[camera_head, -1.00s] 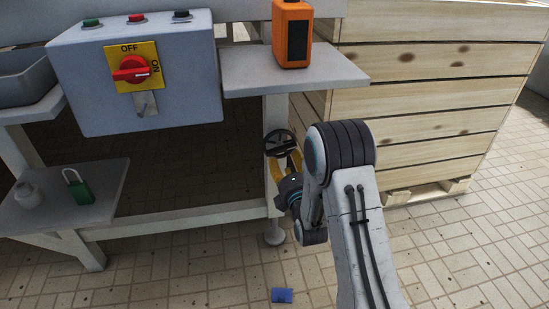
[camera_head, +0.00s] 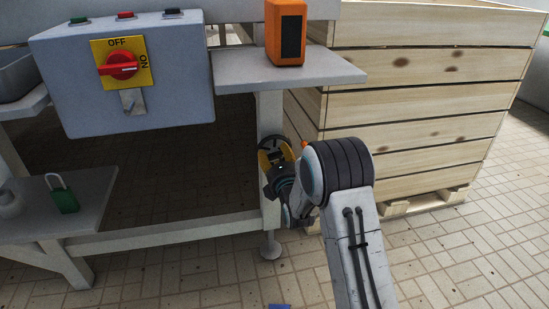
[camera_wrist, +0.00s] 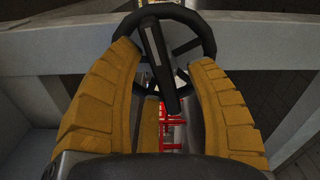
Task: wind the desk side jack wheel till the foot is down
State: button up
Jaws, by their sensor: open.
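The dark jack wheel (camera_head: 271,142) is on the desk leg under the small shelf, partly hidden by my gripper (camera_head: 277,160). In the wrist view the black wheel rim (camera_wrist: 166,13) and its spokes fill the top middle. A dark bar points from the wheel towards the camera, between my yellow fingers. My gripper (camera_wrist: 163,58) is open, one finger on each side of the wheel's lower part. I cannot tell whether the fingers touch the rim. The round jack foot (camera_head: 270,248) is at the leg's bottom, at or close above the tiles; any gap is too small to tell.
A grey control box (camera_head: 125,80) with a red rotary switch (camera_head: 118,66) hangs at upper left. An orange device (camera_head: 286,32) stands on the shelf (camera_head: 235,70). A slatted wooden crate (camera_head: 415,90) is close on the right. A green padlock (camera_head: 64,198) lies on the low shelf.

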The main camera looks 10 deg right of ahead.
jog(key=shift+w, duration=0.1)
jog(key=shift+c, duration=0.2)
grip_shut()
dwell(0.4)
dwell(0.3)
